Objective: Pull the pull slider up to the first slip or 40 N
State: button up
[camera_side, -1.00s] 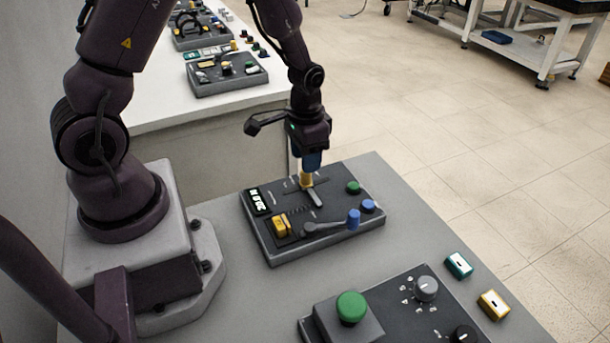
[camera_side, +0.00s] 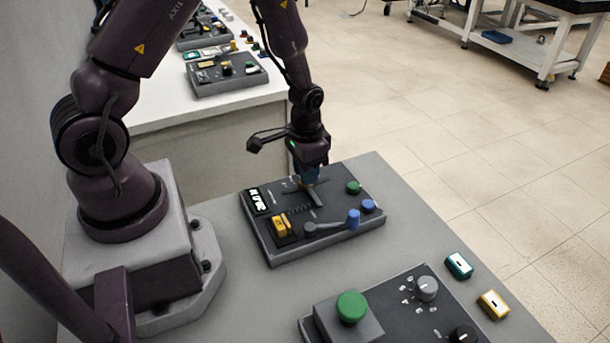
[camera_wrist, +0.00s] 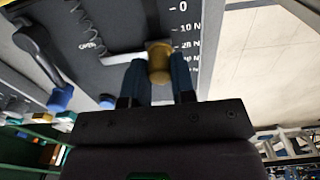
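The pull slider's brass knob (camera_wrist: 160,64) sits beside the force scale in the wrist view, near the mark below 10 N. My gripper (camera_wrist: 160,78) has its two blue fingers on either side of this knob, with no clear gap. In the side view my gripper (camera_side: 308,180) points down at the slider on the dark panel (camera_side: 280,246), and the fingers hide most of the knob. A small lit display (camera_side: 258,200) is at the panel's left; its digits are too small to read surely.
A yellow block (camera_side: 281,226), a blue-knobbed lever (camera_side: 335,225) and green (camera_side: 353,187) and blue (camera_side: 368,206) buttons are on the same panel. A second panel with a large green button (camera_side: 351,307) is in front. Teal (camera_side: 459,265) and yellow (camera_side: 494,304) boxes lie to the right.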

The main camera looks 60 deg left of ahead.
jog(key=shift+w, duration=1.15)
dwell(0.6)
jog(key=o, duration=0.7)
notch_tip(320, 180, up, 7)
dwell(0.5)
jog(key=shift+s, duration=0.1)
